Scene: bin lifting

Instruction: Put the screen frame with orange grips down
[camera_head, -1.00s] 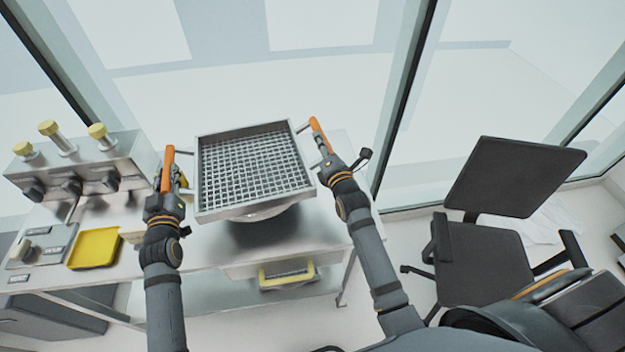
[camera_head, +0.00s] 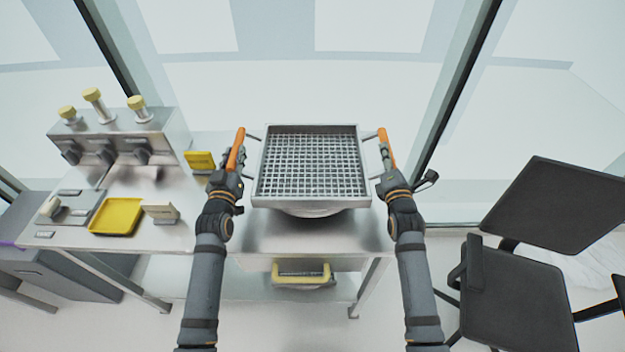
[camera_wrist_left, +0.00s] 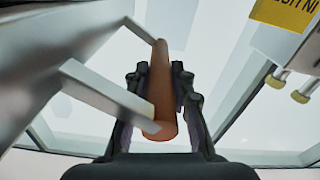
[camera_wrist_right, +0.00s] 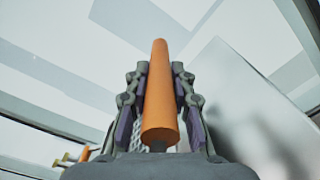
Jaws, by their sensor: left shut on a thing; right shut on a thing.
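The screen frame (camera_head: 312,202) is a square metal frame with a wire grid and an orange grip on each side. In the head view it is roughly level, over the right part of the metal table, with a round metal part (camera_head: 312,212) showing under its front edge. My left gripper (camera_head: 232,165) is shut on the left orange grip (camera_wrist_left: 161,85). My right gripper (camera_head: 388,165) is shut on the right orange grip (camera_wrist_right: 160,90). Whether the frame touches the round part below cannot be told.
A black chair (camera_head: 520,290) stands at right.

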